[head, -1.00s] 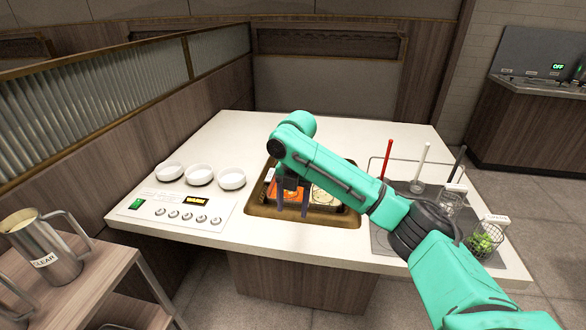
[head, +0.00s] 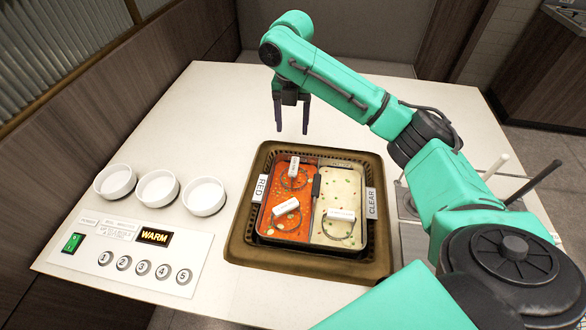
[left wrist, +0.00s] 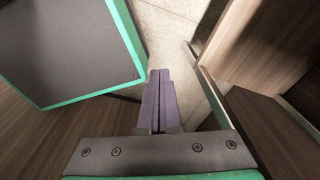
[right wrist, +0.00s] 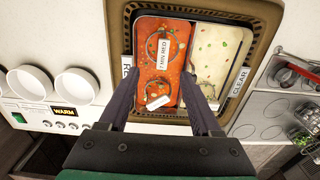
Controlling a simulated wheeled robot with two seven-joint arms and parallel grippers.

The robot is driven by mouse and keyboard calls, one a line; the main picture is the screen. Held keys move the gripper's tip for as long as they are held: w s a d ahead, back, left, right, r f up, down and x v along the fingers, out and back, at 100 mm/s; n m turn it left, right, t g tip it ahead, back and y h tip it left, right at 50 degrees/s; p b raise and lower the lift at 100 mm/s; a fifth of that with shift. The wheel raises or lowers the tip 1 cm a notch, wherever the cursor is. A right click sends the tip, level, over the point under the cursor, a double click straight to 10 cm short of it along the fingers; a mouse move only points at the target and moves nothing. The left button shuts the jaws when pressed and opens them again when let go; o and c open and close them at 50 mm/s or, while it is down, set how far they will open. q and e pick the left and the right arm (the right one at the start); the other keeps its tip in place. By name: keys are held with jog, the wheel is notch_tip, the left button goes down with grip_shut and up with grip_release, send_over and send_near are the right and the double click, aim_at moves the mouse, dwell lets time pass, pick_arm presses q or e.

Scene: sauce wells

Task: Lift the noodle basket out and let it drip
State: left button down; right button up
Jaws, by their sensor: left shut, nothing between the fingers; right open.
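A two-part pot (head: 314,244) sits in a brown-rimmed well, with red broth (head: 282,192) on the left and pale clear broth (head: 350,188) on the right. Two round wire baskets with white tags, one farther back (head: 294,168) and one nearer (head: 286,206), sit in the red side. Another tagged basket (head: 341,215) sits in the clear side. My right gripper (head: 292,118) is open and empty, fingers pointing down; in the right wrist view (right wrist: 160,78) they frame the red side. My left gripper (left wrist: 158,100) is shut and empty, away from the pot.
Three white bowls (head: 158,188) stand left of the pot, behind a numbered button panel (head: 132,252) reading WARM. A rack with upright utensils (head: 497,166) is on the right, partly behind my right arm.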

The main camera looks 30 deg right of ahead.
send_over(294, 165)
jog(key=f, duration=0.5)
jog(key=shift+s+a+f+p, duration=0.2)
jog(key=shift+a+f+p, duration=0.05)
jog(key=shift+f+p, duration=0.05)
jog(key=f, duration=0.4)
jog(key=f+p, duration=0.1)
jog(key=f, duration=0.2)
jog(key=shift+w+d, duration=0.15)
jog(key=shift+d, duration=0.1)
jog(key=shift+f, duration=0.25)
pick_arm(q)
jog(key=shift+s+a+r, duration=0.15)
jog(key=shift+s+r, duration=0.1)
jog(key=shift+r, duration=0.2)
jog(key=shift+s+a+r, duration=0.1)
jog(key=shift+s+r, duration=0.1)
jog(key=shift+r, duration=0.25)
pick_arm(e)
grip_shut()
pick_arm(q)
jog(key=shift+s, duration=0.2)
